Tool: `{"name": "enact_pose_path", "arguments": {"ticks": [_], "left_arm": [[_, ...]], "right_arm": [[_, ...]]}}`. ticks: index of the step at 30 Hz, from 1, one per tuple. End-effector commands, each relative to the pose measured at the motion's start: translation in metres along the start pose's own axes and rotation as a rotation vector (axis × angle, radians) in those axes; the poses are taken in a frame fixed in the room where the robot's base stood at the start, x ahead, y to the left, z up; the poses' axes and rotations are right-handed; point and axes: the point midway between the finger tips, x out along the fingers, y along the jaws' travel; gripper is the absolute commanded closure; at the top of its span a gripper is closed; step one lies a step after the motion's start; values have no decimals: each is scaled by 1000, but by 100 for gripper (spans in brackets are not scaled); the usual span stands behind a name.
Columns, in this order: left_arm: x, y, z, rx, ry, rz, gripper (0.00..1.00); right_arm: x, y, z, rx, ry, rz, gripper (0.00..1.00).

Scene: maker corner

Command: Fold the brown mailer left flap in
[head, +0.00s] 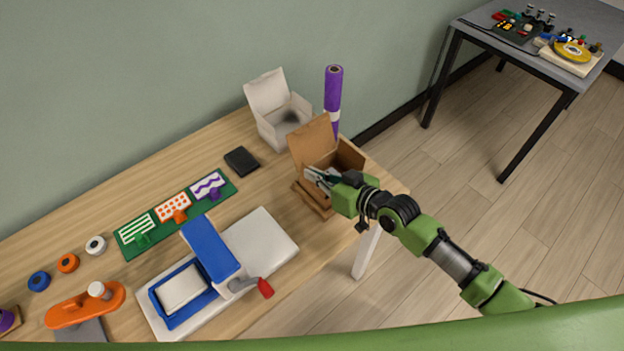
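The brown mailer (351,157) is an open cardboard box at the right end of the wooden table. Its tall lid panel (312,142) stands up at the back left. Brown flap parts (312,201) stick out low at its front left. My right gripper (311,176) is at the mailer's left front side, over the opening edge, with its grey fingers pointing left. The fingers and green gripper body hide part of the box and flaps. I cannot tell whether the fingers touch a flap or how far they are apart. My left gripper is not in view.
A white open box (283,118) and a purple roll (333,95) stand behind the mailer. A black block (241,161), a green mat (128,247) with stamps and cards, and a blue press (210,252) lie left. The table's front edge is close to the mailer.

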Motion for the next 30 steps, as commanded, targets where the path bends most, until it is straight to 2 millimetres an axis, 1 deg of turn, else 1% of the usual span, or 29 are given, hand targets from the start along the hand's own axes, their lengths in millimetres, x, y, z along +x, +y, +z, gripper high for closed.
{"name": "enact_pose_path", "arguments": {"ticks": [1,6,12,15,21,30], "left_arm": [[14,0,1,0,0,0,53],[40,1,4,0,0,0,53],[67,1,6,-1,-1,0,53],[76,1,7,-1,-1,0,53],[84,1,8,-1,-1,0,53],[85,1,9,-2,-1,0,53]], "right_arm": [[2,5,6,29,1,-12,100],[3,11,7,145,2,-60,100],[3,14,7,252,2,-105,100],[3,16,7,290,1,-120,100],[2,17,5,334,1,-138,100],[1,16,3,345,0,-142,100]]}}
